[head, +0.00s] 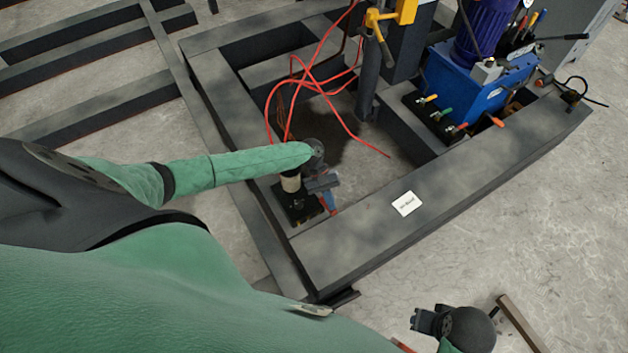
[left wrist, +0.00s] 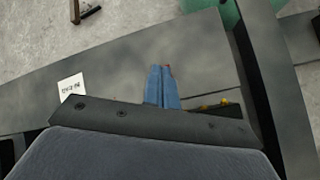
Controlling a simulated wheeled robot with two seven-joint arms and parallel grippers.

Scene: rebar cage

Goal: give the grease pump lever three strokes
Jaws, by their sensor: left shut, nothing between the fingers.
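The grease pump (head: 291,183) looks to be the small unit with a cream cylinder on a black base (head: 296,207), at the near left inside corner of the dark steel frame. My left gripper (head: 329,200) is just right of it, pointing down, with its blue fingers together and empty. The fingers also show shut in the left wrist view (left wrist: 162,87). A small red tip (left wrist: 169,67) shows just past them, perhaps the lever's end; the rest of the lever is hidden or cannot be made out. My right gripper (head: 425,321) is at the bottom right, its jaws unclear.
The near frame beam (head: 440,205) carries a white label (head: 406,203). Thin red lines (head: 309,85) loop above the opening. A blue hydraulic unit (head: 480,90) with coloured handles stands at the far right.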

